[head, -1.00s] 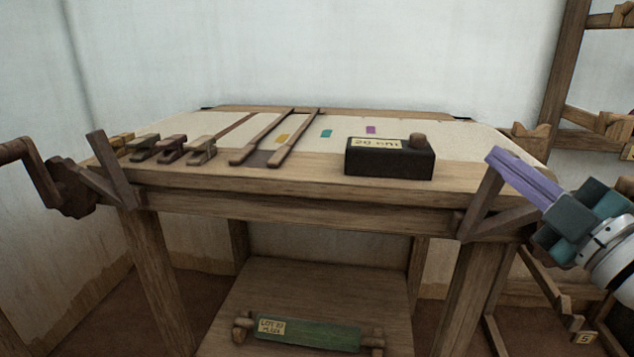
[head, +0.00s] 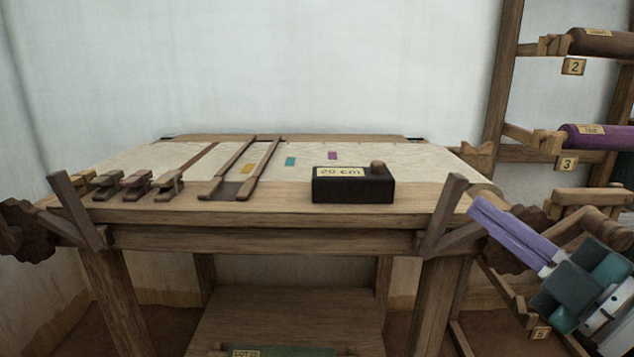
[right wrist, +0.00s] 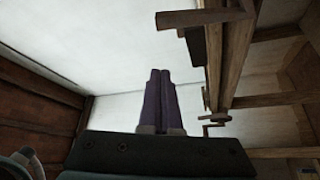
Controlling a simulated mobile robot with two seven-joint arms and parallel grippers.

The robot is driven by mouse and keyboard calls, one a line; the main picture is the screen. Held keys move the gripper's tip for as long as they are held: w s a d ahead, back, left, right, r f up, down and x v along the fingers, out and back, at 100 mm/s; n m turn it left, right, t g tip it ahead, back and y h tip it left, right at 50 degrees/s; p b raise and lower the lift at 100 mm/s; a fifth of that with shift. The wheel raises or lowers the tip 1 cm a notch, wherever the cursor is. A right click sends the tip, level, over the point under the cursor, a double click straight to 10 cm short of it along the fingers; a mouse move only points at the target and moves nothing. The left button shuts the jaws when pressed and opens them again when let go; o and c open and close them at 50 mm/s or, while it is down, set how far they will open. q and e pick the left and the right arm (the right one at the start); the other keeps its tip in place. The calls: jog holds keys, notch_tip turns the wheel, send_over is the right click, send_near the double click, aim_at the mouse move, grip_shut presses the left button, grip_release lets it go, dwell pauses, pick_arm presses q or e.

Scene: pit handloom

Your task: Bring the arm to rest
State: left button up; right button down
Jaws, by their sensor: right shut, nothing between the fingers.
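My right gripper (head: 476,206) comes in from the right in the head view, beside the right front corner of the wooden loom table (head: 260,215). Its purple fingers are shut together with nothing between them. In the right wrist view the fingers (right wrist: 159,78) also lie side by side, touching, with pale wall beyond them. My left gripper is in neither view.
On the table are a black block labelled 20 cm (head: 352,188), several clamps (head: 137,184) and a wooden slider frame (head: 240,172). Toothed wheels (head: 25,230) flank the table. A rack with a purple roll (head: 598,137) and a brown roll (head: 604,42) stands at right.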

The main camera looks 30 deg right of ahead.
jog(key=shift+v, duration=0.75)
